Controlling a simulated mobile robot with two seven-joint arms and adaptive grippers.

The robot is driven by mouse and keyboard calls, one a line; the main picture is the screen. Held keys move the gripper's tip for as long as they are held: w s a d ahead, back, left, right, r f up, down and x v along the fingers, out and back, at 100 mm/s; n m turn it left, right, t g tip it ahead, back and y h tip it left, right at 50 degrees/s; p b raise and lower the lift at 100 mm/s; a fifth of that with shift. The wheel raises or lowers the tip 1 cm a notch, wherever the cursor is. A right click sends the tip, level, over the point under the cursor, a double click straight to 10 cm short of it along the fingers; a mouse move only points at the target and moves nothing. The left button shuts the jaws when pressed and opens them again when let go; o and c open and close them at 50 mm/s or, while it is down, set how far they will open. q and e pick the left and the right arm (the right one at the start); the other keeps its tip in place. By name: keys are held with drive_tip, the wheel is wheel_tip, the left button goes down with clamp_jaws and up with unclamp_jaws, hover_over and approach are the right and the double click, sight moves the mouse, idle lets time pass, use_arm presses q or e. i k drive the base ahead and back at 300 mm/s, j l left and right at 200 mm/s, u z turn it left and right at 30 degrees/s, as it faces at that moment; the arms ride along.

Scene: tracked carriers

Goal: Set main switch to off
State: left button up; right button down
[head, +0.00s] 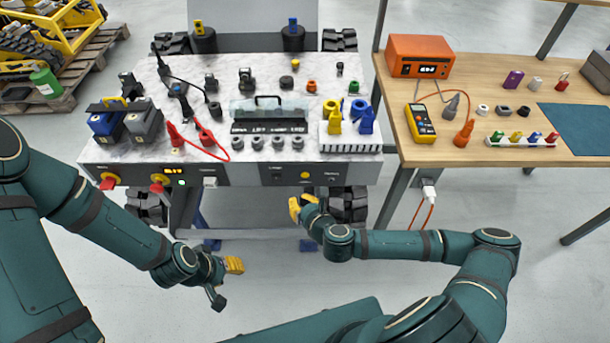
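The carrier's front panel has two red rotary switches on yellow plates. One (109,181) is at the far left end, and the other (159,183) is to its right beside a small lit display. The labels are too small to read, so I cannot tell which is the main switch. Their handle positions are also hard to make out. My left gripper (228,280) is below and right of both switches, apart from the panel. Its fingers are seen edge-on. My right gripper (303,207) has its yellow fingertips apart and empty, just below the panel's right half.
The carrier's marble top (200,75) holds battery packs, cables, plugs and a clear-lidded case (268,110). A wooden bench (470,90) with a yellow multimeter (420,122) stands at the right. A pallet with a yellow machine is at the upper left. The floor in front is clear.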

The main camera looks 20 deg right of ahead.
sight(109, 183)
drive_tip(key=u, duration=1.05)
